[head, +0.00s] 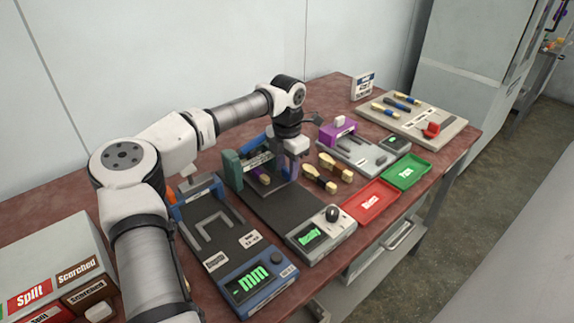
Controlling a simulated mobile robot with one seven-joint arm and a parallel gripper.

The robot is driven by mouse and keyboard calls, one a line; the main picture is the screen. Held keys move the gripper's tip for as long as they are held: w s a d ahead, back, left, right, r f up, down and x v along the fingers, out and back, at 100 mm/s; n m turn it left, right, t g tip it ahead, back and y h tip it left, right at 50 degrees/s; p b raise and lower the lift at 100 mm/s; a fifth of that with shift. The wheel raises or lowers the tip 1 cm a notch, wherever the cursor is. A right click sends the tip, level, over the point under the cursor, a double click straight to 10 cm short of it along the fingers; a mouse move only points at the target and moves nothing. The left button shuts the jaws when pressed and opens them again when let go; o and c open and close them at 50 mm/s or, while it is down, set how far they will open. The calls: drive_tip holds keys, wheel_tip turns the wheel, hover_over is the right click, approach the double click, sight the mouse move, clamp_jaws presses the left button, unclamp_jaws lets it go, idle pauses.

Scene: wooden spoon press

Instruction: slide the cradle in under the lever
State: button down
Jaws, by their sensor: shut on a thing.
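The press is a dark flat bed (285,213) with a green upright (231,168) at its far left and a blue lever (256,142) across its back. My gripper (291,174) points down over the back part of the bed, right of the upright. It is shut on what looks like the cradle, low on the bed at the lever end; the fingers and wrist hide most of it. A small yellow and purple piece (263,179) shows just left of the fingers. I cannot tell how far the cradle lies under the lever.
A display unit with a black knob (332,214) closes the bed's front end. A blue gauge (258,283) stands left. Beyond are a purple-topped fixture (337,131), red (366,208) and green (408,172) trays.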

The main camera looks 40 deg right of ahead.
drive_tip(key=shift+w+r, duration=0.15)
drive_tip(key=shift+w, duration=0.15)
drive_tip(key=c, duration=1)
unclamp_jaws()
drive_tip(key=shift+o, duration=0.2)
wheel_tip(320, 180, up, 14)
drive_tip(key=p, duration=0.9)
drive_tip(key=shift+s+p, duration=0.15)
drive_tip(key=shift+p, duration=0.15)
